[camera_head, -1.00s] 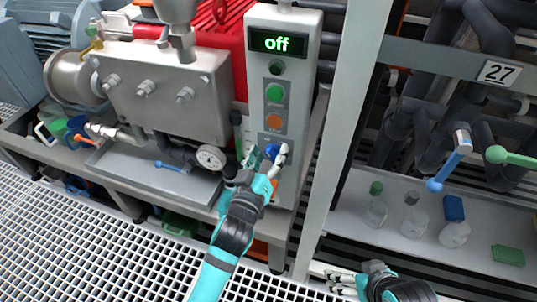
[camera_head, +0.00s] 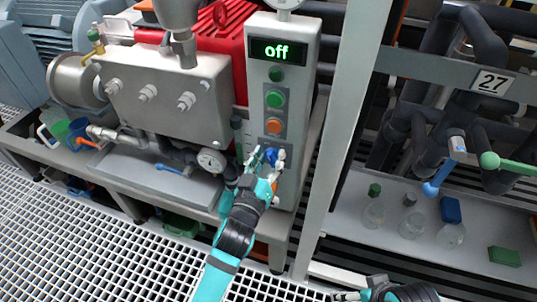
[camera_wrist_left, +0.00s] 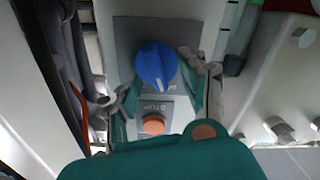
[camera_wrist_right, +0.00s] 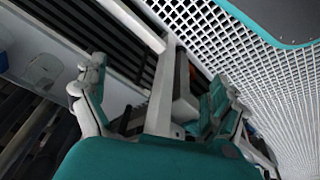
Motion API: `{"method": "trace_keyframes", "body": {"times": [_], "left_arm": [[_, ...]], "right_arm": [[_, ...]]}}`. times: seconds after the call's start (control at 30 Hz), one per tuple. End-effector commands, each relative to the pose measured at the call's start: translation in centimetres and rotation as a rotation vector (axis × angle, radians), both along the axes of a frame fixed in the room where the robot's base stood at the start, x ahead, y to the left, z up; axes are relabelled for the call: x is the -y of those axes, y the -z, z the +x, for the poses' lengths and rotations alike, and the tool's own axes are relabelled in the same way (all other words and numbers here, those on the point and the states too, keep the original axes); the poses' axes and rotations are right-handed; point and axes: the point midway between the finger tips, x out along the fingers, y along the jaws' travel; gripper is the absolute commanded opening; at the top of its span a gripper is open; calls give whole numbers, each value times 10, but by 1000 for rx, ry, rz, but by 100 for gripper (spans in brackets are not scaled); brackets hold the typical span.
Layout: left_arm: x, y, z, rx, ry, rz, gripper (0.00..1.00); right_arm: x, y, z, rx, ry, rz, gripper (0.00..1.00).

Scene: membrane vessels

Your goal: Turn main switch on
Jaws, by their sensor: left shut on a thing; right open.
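The blue rotary knob (camera_head: 271,154) is on the front of the grey control panel (camera_head: 258,180), below the green and orange buttons. The panel display (camera_head: 283,50) reads "off" in green. My left gripper (camera_head: 267,160) is at the knob with a finger on each side. In the left wrist view the blue knob (camera_wrist_left: 155,65) shows between the fingers, its white mark towards the lower right, and the gripper is shut on it. My right gripper (camera_wrist_right: 157,90) is open and empty, low at the bottom edge of the head view.
The green button (camera_head: 275,98) and orange button (camera_head: 273,125) sit just above the knob. A grey upright post (camera_head: 340,140) stands right of the panel. Bottles stand on the right shelf (camera_head: 349,208).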

Motion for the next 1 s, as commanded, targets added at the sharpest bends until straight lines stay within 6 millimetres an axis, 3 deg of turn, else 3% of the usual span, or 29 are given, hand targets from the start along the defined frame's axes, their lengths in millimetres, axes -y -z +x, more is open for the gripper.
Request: {"method": "trace_keyframes", "body": {"times": [0.1, 0.17, 0.2, 0.3, 0.5, 0.7, 1.0], "left_arm": [[2, -5, -1, 29, 1, 97, 11], [2, -4, -1, 47, 1, 151, 11], [3, -4, -1, 59, 2, 188, 11], [4, -4, -1, 88, 2, 277, 11], [6, -4, -2, 147, 1, 457, 11], [8, -2, -3, 200, 2, 614, 11], [10, 0, -3, 253, 2, 777, 11]], "right_arm": [[0, -14, 0, 2, 0, 0, 97], [0, -14, 2, -1, 0, 0, 97], [-1, 3, 6, -14, -1, -2, 97], [-2, 29, 13, -25, -2, -1, 97], [-4, 70, 17, -44, -6, -1, 97], [-4, 98, 16, -56, -9, -2, 97], [-4, 119, 14, -65, -11, -2, 97]]}}
